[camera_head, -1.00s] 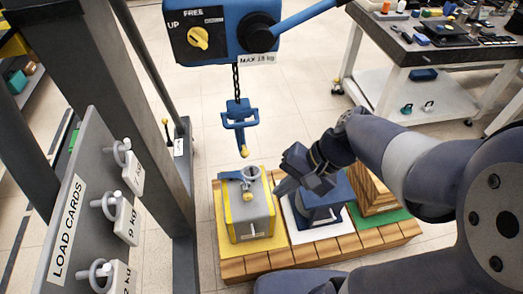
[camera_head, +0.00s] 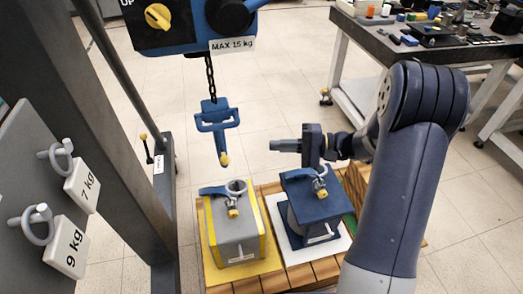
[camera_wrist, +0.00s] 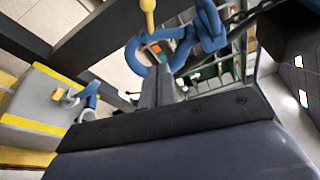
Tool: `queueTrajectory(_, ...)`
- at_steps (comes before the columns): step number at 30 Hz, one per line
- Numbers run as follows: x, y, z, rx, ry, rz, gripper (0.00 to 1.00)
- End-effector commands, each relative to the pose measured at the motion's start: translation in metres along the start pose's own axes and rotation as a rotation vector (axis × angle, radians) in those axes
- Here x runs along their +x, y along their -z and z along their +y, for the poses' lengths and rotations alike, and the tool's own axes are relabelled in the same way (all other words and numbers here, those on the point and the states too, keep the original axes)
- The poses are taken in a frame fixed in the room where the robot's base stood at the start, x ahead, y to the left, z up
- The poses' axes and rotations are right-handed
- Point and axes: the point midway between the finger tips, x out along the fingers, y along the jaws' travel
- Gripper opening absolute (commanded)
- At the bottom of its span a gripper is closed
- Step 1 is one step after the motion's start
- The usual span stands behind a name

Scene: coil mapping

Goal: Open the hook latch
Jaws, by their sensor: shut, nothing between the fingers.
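The blue hook (camera_head: 216,122) hangs on a dark chain below the hoist. Its yellow piece (camera_head: 225,158) is at the bottom end. In the wrist view the blue hook (camera_wrist: 180,45) shows just beyond my fingertips, with the yellow piece (camera_wrist: 149,15) at the top. My gripper (camera_head: 275,146) points left toward the hook from its right side, with a gap between them in the head view. Its fingers are shut and empty, and they cover part of the hook in the wrist view (camera_wrist: 158,85). I cannot tell whether the latch is open.
A grey and yellow box (camera_head: 233,235) and a blue box (camera_head: 310,212), each with a ring on top, stand on a wooden pallet (camera_head: 262,285) below. The blue hoist (camera_head: 180,25) is above. A dark post (camera_head: 120,150) stands left. A workbench (camera_head: 430,50) is behind right.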

Motion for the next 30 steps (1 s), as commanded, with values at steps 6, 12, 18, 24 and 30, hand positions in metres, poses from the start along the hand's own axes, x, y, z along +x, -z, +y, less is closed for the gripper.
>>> queueTrajectory(6,0.042,-0.002,-0.001,0.004,-0.004,-0.007,0.0)
queueTrajectory(12,0.084,-0.003,-0.001,0.003,-0.005,-0.007,0.0)
queueTrajectory(18,0.096,-0.024,-0.001,0.005,-0.004,-0.001,0.0)
queueTrajectory(24,0.1,-0.038,0.0,0.003,-0.004,-0.002,0.0)
queueTrajectory(30,0.1,-0.04,0.001,0.003,-0.004,-0.001,0.0)
